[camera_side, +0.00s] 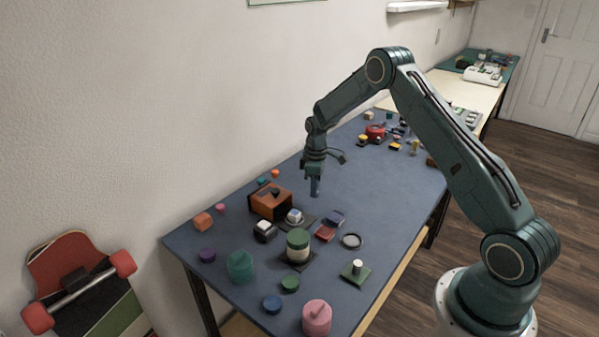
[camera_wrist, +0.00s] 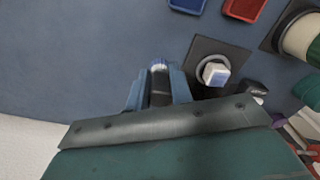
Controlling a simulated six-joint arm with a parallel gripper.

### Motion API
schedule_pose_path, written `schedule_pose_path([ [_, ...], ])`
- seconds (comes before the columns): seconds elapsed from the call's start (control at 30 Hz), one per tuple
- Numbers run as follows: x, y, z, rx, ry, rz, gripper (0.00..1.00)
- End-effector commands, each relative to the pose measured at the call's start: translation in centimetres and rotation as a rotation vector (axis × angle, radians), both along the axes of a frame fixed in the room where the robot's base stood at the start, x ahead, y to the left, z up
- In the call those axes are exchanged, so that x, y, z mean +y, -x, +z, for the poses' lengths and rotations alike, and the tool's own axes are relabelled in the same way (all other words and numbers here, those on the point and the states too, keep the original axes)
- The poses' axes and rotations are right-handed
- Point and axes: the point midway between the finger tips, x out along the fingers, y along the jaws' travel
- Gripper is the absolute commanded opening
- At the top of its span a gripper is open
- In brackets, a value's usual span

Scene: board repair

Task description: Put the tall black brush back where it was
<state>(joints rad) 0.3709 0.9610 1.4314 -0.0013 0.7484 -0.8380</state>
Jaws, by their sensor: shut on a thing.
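My gripper (camera_side: 315,187) points down over the blue mat on the bench, behind and to the right of the brown box. In the wrist view my gripper's blue fingers (camera_wrist: 158,88) are shut on a dark upright piece with a pale blue-white end, which looks like the black brush (camera_wrist: 160,97). In the side view the fingers hide most of it, and I cannot tell whether its lower end touches the mat. A dark square plate (camera_wrist: 209,50) with a round holder and a blue-white block (camera_wrist: 216,75) lies just right of the fingers in the wrist view.
The brown box (camera_side: 267,207) stands nearby on the mat (camera_side: 375,205). Several small parts crowd the far end. The mat right of my gripper is clear.

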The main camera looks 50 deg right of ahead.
Motion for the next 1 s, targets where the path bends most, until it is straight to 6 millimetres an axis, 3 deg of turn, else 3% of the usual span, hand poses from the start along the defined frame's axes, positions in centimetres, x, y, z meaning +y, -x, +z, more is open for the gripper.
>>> schedule_pose_path([
  [0.43,0.0,0.0,-3.9,0.001,0.000,0.000,0.00],
  [0.93,0.0,0.0,-4.5,0.000,-0.001,0.000,0.00],
  [0.97,0.0,0.0,-4.5,0.000,-0.001,0.000,0.26],
  [1.0,0.0,0.0,-4.5,0.000,0.000,0.000,0.33],
])
